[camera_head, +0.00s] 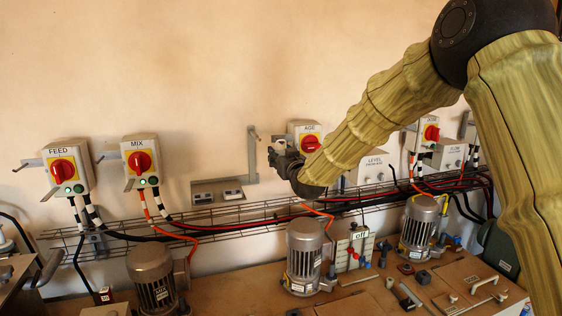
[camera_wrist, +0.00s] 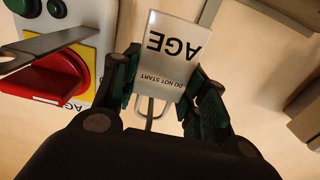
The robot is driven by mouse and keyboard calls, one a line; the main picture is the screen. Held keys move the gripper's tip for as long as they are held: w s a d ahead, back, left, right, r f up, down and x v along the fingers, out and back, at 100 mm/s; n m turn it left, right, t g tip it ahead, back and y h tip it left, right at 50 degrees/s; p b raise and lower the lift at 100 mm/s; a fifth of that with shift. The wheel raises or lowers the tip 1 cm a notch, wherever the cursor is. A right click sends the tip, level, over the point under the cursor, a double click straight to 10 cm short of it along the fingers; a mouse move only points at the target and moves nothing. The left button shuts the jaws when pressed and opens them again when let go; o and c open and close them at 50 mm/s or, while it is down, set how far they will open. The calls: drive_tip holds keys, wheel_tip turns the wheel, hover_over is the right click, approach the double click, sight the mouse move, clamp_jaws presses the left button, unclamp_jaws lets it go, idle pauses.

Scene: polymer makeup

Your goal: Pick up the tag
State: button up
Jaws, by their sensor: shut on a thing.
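The tag (camera_wrist: 171,55) is a pale plate lettered "AGE" and "DO NOT START", upside down in the wrist view. My gripper (camera_wrist: 163,88) is shut on it, with a dark green finger pad at each side. A metal loop (camera_wrist: 150,108) shows below the tag between the fingers; I cannot tell whether it is still hooked on anything. In the head view my gripper (camera_head: 284,156) is at the wall, just left of the AGE switch box (camera_head: 305,128). The tag is too small there to make out surely.
The AGE box's red rotary switch (camera_wrist: 52,80) and a grey bracket arm (camera_wrist: 45,47) are close left of my gripper. A wall bracket (camera_head: 253,155) stands to the left. A cable tray (camera_head: 230,214) runs below, above a bench with motors (camera_head: 303,252).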

drive_tip(key=shift+r, duration=0.15)
drive_tip(key=shift+r+b, duration=0.55)
drive_tip(key=shift+b, duration=0.25)
drive_tip(key=b+v, duration=0.6)
drive_tip(key=v, duration=1.2)
